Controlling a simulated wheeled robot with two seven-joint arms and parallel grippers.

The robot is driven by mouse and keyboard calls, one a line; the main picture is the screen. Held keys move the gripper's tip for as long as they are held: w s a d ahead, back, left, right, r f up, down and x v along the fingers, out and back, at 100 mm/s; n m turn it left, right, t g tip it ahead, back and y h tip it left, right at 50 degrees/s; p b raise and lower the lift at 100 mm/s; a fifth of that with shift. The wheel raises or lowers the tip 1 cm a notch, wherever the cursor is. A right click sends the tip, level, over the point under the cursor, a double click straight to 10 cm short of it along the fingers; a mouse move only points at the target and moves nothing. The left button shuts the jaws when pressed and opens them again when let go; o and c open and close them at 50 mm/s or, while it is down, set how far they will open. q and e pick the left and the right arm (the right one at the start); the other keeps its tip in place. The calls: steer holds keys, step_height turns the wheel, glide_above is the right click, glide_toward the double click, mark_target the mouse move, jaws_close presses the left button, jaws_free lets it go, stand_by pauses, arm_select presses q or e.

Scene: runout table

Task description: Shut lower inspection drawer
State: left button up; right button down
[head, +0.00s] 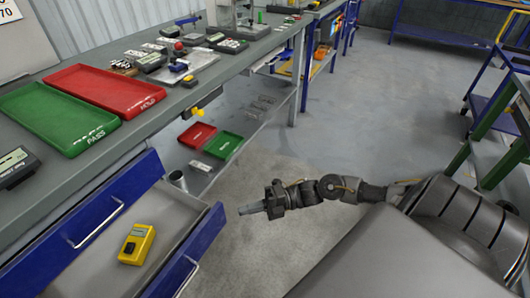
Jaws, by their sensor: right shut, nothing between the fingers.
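The lower inspection drawer stands pulled out from under the bench, and its blue front (186,257) with a silver handle faces lower right. A yellow device (137,244) lies inside it on the grey drawer floor. Above and behind it is another blue drawer front (85,218) with its own silver handle. My right gripper (241,211) is shut and empty. It points left, just to the right of the far top corner of the open drawer's front, with a small gap in the picture. My left gripper is not in view.
The grey bench top (165,110) holds a red tray (105,90), a green tray (58,117) and several instruments. A lower shelf carries small red and green trays (222,145). Grey floor (320,140) is open beyond my right arm. A blue and green rack (490,140) stands at right.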

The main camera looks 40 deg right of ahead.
mark_target(219, 208)
steer(key=shift+w+a, duration=0.4)
steer(key=shift+w, duration=0.3)
steer(key=shift+w+a, duration=0.35)
steer(key=shift+w, duration=0.3)
steer(key=shift+w+a, duration=0.4)
steer(key=shift+w, duration=0.3)
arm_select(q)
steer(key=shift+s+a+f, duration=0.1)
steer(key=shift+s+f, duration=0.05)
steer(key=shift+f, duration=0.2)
